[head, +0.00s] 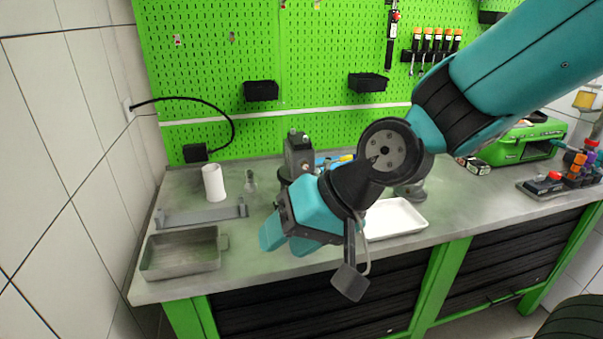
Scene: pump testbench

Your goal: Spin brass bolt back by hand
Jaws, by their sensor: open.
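My gripper (272,244) is open, with its teal fingers pointing left and down over the front of the workbench. I see nothing between its fingers. A dark grey pump-like block (299,154) stands on the bench just behind my gripper, and its lower part is hidden by my gripper and wrist. A small pale fitting sits on top of the block. I cannot make out a brass bolt; it may be hidden or too small to tell.
On the grey bench (190,208) stand a white cylinder (213,183), a metal bracket (201,216) and an empty metal tray (181,254) at the left. A white tray (396,218) lies right of my wrist. A green pegboard (205,60) closes off the back.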

